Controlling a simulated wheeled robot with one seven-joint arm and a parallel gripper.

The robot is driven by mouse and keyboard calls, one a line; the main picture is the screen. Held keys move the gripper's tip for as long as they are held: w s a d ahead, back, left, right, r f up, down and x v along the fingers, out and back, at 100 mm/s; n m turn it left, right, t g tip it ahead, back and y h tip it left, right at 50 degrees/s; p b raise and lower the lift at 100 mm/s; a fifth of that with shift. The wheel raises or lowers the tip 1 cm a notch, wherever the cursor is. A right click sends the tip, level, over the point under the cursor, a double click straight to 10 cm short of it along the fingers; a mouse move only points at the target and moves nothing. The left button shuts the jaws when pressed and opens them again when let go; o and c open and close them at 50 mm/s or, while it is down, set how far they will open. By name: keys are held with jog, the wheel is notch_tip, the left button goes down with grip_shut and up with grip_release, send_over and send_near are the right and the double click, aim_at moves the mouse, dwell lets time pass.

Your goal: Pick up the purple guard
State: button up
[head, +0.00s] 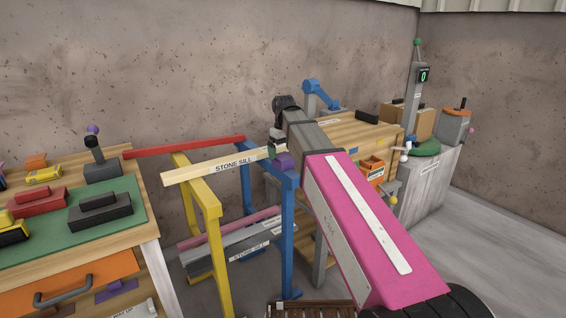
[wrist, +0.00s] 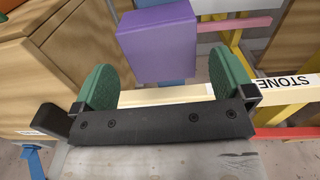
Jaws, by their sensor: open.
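The purple guard (head: 284,161) is a small block at the right end of the cream beam labelled STONE SILL (head: 215,167), by the top of the blue trestle. In the wrist view the purple guard (wrist: 157,43) is large, and shows in the gap between my two green fingers, towards the upper edge. My gripper (head: 275,150) is just above and beside the guard in the head view. In the wrist view my gripper (wrist: 165,80) is open, with nothing clasped. The cream beam (wrist: 165,95) passes behind my gripper's body, which hides part of it.
A yellow trestle (head: 212,225) and blue trestle (head: 287,235) carry beams, with grey and pink bars lower down. A workbench with a green mat (head: 125,195) stands left. A wooden cabinet (head: 345,140) stands close behind my arm. Open floor lies right.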

jog(key=shift+s+f, duration=0.1)
jog(key=shift+f, duration=1.35)
jog(key=c, duration=0.9)
jog(key=shift+r, duration=0.15)
